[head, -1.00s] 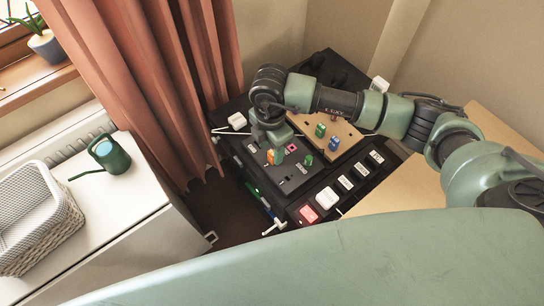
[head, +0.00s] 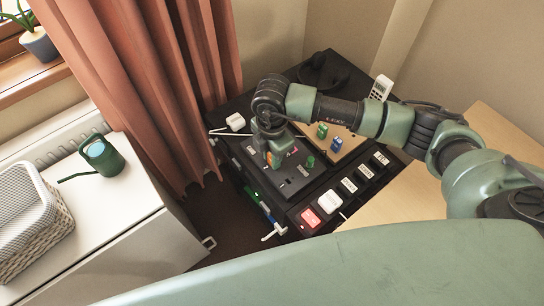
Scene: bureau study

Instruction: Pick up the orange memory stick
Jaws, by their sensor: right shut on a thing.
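My right gripper (head: 270,160) reaches down over a dark panel (head: 290,183) on the black desk unit. It is shut on the orange memory stick (head: 268,157), of which only a small bit shows at the fingertips; the hand hides the rest. I cannot tell whether the stick is still seated in the panel. A green stick (head: 310,162) stands upright on the panel to the right of the gripper. My left gripper is not in view.
Green (head: 322,130) and blue (head: 337,145) pieces stand on a wooden board behind. A red-lit key (head: 310,217) and several labelled keys line the front right edge. A white handset (head: 381,87) stands at the back. A green watering can (head: 102,156) is on the white cabinet.

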